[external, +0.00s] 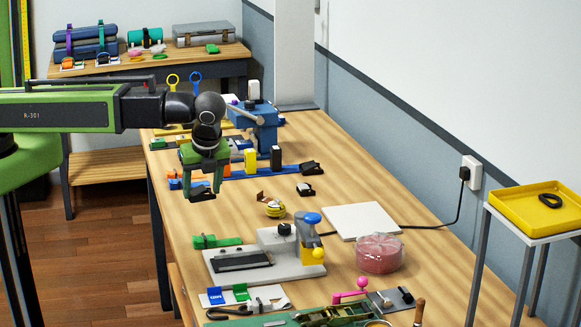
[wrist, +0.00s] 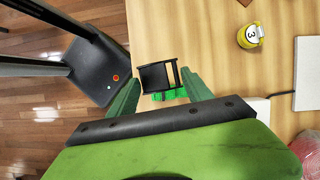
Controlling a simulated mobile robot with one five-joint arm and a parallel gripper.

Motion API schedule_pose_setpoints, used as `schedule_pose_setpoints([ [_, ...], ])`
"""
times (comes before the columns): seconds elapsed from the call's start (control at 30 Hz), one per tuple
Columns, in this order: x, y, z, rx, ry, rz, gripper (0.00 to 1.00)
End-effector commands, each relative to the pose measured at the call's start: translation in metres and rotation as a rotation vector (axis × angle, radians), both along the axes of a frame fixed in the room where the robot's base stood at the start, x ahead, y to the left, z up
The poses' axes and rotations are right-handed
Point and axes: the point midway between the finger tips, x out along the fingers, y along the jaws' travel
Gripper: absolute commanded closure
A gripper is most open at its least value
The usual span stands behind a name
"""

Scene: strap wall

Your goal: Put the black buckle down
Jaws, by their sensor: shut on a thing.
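My gripper (external: 203,188) hangs over the near left part of the wooden bench in the external view, pointing down. It is shut on the black buckle (wrist: 156,76), which shows between the green fingers in the wrist view as a dark frame with a slot. In the external view the buckle (external: 203,195) is a small dark shape at the fingertips. It looks held above the bench, but the exact gap is hard to tell. A green clamp-like piece (external: 217,241) lies on the bench, and green also shows just below the buckle in the wrist view (wrist: 168,94).
A yellow numbered roll (external: 275,208) lies to the right, with small black pieces (external: 305,189) behind it. A grey fixture (external: 265,257) stands in front, and a blue vise (external: 262,125) stands at the back. Bare wood (external: 180,215) lies around the gripper, near the bench's left edge.

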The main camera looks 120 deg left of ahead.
Motion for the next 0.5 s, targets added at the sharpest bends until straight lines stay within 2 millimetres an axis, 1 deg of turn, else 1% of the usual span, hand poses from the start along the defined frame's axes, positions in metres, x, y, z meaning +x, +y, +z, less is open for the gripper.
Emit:
schedule_pose_setpoints([
  [0.07,0.009,0.004,0.0,0.0,0.0,-0.036,0.84],
  [0.17,0.033,0.016,0.001,-0.002,-0.003,-0.156,0.84],
  [0.27,0.071,0.036,0.003,-0.003,-0.005,-0.36,0.84],
  [0.3,0.089,0.045,0.004,-0.004,-0.006,-0.456,0.84],
  [0.37,0.116,0.06,0.005,-0.004,-0.007,-0.605,0.84],
  [0.4,0.135,0.07,0.005,-0.005,-0.008,-0.71,0.84],
  [0.47,0.164,0.088,0.007,-0.004,-0.007,-0.872,0.84],
  [0.5,0.183,0.099,0.008,-0.005,-0.008,-0.98,0.84],
])
